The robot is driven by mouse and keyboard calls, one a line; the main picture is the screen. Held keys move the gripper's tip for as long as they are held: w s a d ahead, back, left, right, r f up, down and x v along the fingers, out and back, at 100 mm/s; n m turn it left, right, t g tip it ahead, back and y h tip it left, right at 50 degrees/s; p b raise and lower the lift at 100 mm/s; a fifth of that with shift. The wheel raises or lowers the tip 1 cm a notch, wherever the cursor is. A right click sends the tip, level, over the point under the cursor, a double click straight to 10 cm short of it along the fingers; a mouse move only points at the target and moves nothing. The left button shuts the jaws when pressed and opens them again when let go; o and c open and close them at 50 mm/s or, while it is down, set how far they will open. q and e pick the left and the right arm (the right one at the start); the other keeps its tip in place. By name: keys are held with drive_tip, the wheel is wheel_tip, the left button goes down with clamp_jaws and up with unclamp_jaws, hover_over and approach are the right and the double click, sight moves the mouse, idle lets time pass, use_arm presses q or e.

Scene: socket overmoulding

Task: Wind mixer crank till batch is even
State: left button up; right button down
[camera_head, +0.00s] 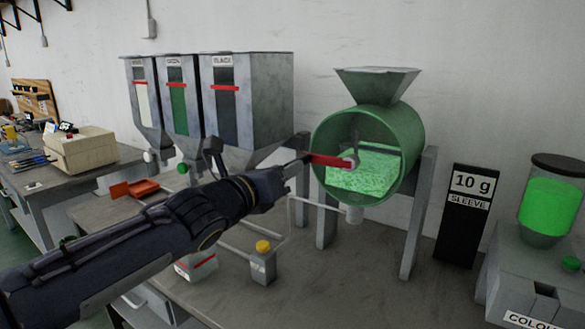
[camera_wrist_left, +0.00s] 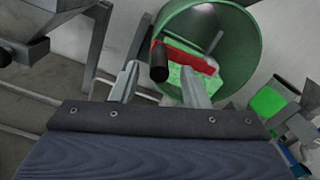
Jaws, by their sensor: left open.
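The mixer is a green drum (camera_head: 413,128) with a grey hopper on top, standing on grey legs. Its open front shows a bright green, speckled batch (camera_head: 365,172). The red crank arm (camera_head: 330,160) points left from the drum's hub. In the left wrist view, the crank (camera_wrist_left: 192,58) ends in a black handle (camera_wrist_left: 158,62). My left gripper (camera_head: 298,164) is at the crank's outer end. In the wrist view its fingers are apart on either side of the handle, with gaps showing; I cannot tell how deep the handle sits between them. My right gripper is out of view.
Three labelled grey hoppers (camera_head: 262,95) stand left of the mixer. A black "10 g SLEEVE" sign (camera_head: 466,225) and a colour dispenser (camera_head: 530,270) with a green jar stand right. A yellow-topped block (camera_head: 263,262) and a red tray (camera_head: 135,188) are on the bench.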

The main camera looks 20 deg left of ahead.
use_arm(q)
drive_tip(key=shift+v, duration=1.3)
